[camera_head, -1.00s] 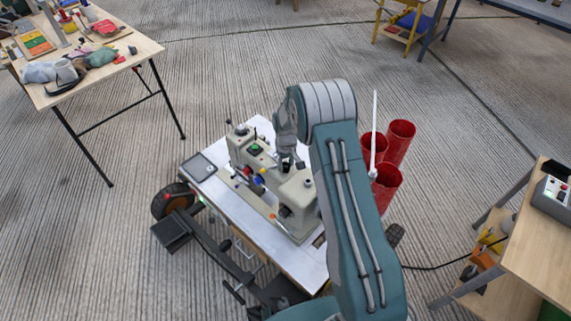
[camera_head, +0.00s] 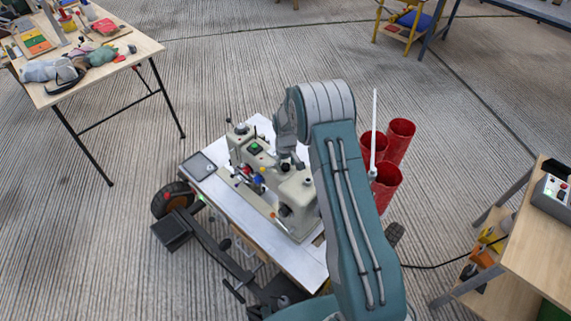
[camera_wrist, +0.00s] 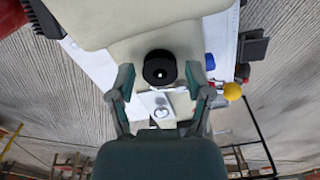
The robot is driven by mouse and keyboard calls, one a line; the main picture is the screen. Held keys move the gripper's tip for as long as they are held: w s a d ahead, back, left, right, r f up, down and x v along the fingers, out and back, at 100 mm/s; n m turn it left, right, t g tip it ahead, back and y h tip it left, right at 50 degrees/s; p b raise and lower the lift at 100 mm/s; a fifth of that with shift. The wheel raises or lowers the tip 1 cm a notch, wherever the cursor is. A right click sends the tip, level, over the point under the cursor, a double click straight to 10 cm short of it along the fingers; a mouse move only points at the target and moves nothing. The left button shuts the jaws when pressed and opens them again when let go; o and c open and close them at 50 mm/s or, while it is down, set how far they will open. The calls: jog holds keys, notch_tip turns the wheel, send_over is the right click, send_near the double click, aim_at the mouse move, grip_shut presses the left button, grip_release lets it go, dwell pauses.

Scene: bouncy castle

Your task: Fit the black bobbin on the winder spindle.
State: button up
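The black bobbin (camera_wrist: 160,68) shows in the wrist view as a dark round piece with a small bright spot at its centre. It lies between and a little beyond the two fingertips of my gripper (camera_wrist: 159,83), with a visible gap on each side. My gripper is open. The sewing machine (camera_head: 262,165) stands on the metal-topped table, and my gripper (camera_head: 290,163) is over its middle in the head view. I cannot clearly make out the winder spindle; whether the bobbin sits on it cannot be told.
A bright plate with a ring (camera_wrist: 160,112) lies near the bobbin. A yellow knob (camera_wrist: 232,91) is close to the right finger. Red cylinders (camera_head: 386,182) stand right of my arm. A flat dark device (camera_head: 197,167) lies at the table's left corner.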

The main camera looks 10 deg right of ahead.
jog(key=shift+r, duration=0.15)
notch_tip(320, 180, up, 12)
jog(key=shift+f, duration=0.2)
dwell(0.5)
dwell(0.4)
jog(key=s+r+m+t, duration=0.1)
jog(key=s+r, duration=0.6)
jog(key=r, duration=0.4)
jog(key=s+r+m+t, duration=0.1)
jog(key=s+r+t, duration=0.1)
jog(key=s+r, duration=0.75)
jog(key=s+r+m+t, duration=0.1)
jog(key=s+r, duration=0.1)
jog(key=s, duration=0.7)
jog(key=s+r+t, duration=0.1)
jog(key=s+r, duration=0.2)
jog(key=s, duration=0.6)
jog(key=shift+s+r+m+t, duration=0.15)
jog(key=shift+s+m+t, duration=0.15)
jog(key=shift+m, duration=0.1)
